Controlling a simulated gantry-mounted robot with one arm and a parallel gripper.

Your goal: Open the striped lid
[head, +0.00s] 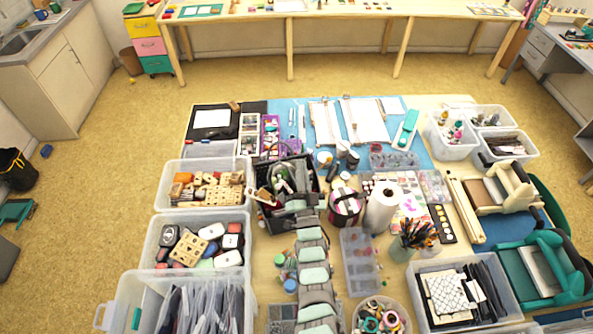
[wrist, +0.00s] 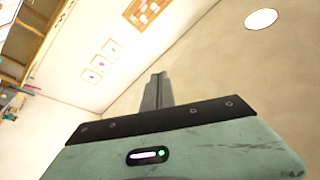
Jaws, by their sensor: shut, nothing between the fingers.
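No lid with clear stripes can be made out in either view. A round pink-and-dark container (head: 345,205) stands on the table in the head view, right of my arm; its top is too small to read surely. My gripper (wrist: 158,76) shows in the wrist view with its narrow grey fingers together and nothing between them. It points at bare wall, with no table object near the fingertips. In the head view my arm runs up the table's middle, and its far end is hard to tell from the dark crate (head: 263,212) there.
A clear bin of inkpads (head: 201,242) and a bin of wooden stamps (head: 205,190) stand to the left. A white paper roll (head: 381,209) and a cup of pencils (head: 414,240) stand to the right.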

